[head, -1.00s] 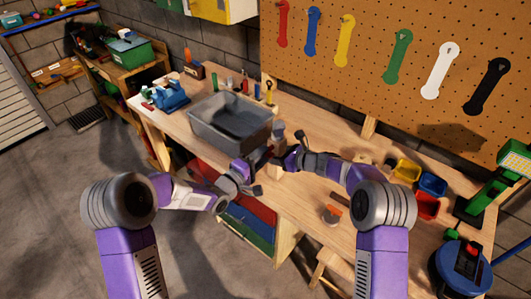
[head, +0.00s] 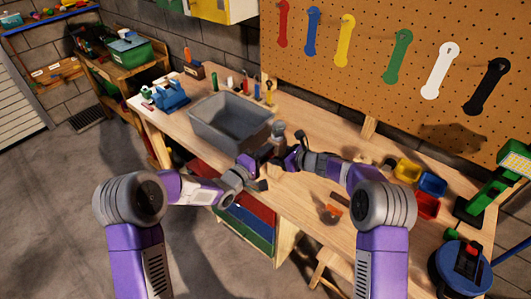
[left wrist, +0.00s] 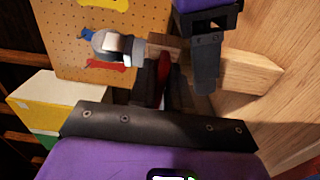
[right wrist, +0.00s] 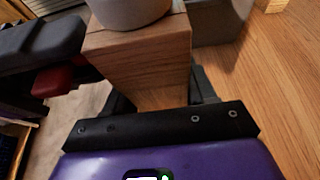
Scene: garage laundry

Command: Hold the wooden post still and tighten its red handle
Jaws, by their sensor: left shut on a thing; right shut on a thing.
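The wooden post stands upright on the bench; in the head view my grippers mostly hide it, with its grey top piece (head: 278,130) showing above them. In the right wrist view the post (right wrist: 145,62) fills the space between the fingers of my right gripper (head: 287,160), which is shut on it below the grey top. The red handle (left wrist: 165,86) sits at the side of the post in the left wrist view, between the fingers of my left gripper (head: 262,158), which is shut on it. Part of the handle (right wrist: 52,80) also shows in the right wrist view.
A grey bin (head: 232,122) stands just left of the post on the bench. Small bottles and tools stand behind it, and a blue vise-like tool (head: 171,97) is at far left. Yellow, blue and red bins (head: 426,205) are at right.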

